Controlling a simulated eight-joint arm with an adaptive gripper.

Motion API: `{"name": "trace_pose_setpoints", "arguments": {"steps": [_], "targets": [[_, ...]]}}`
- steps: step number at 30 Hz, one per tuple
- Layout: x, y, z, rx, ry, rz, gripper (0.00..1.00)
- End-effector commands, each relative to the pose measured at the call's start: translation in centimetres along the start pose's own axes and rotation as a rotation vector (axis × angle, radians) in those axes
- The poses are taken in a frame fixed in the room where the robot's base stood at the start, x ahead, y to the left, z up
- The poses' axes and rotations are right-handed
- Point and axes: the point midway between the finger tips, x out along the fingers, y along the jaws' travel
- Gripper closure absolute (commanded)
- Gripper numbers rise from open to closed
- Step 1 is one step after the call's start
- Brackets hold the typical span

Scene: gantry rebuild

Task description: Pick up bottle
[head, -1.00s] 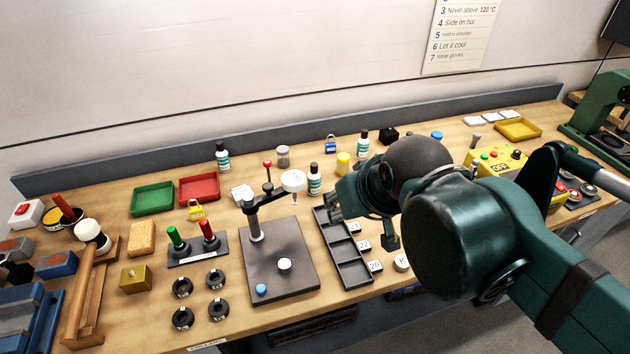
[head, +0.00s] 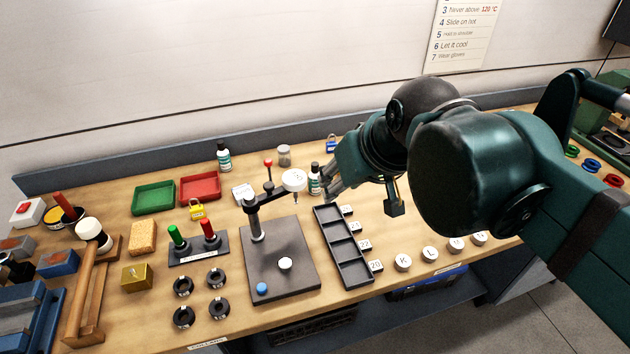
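A small bottle with a black cap and a white and green label (head: 315,181) stands upright on the bench, behind the right part of the drill-like stand. My gripper (head: 328,187) is just right of this bottle in the picture, its fingertips overlapping or close to the bottle's right side. I cannot tell whether they touch it, or how far apart the fingers are. A second similar bottle (head: 223,157) stands upright at the back left, near the red tray. My arm covers the spot where a third bottle showed earlier.
The stand with a white round head (head: 294,181) is close left of the nearer bottle. A black compartment tray (head: 344,268) lies in front of my gripper. Green (head: 153,198) and red (head: 200,186) trays lie left.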

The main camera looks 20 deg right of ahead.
Motion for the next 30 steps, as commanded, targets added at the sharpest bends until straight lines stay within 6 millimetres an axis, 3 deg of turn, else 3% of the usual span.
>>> {"name": "trace_pose_setpoints", "arguments": {"steps": [14,30], "targets": [[4.4,-1.4,-2.8,-0.039,-0.028,-0.188,0.67],[9.0,-1.9,-8.0,-0.133,0.083,-0.47,0.67]]}}
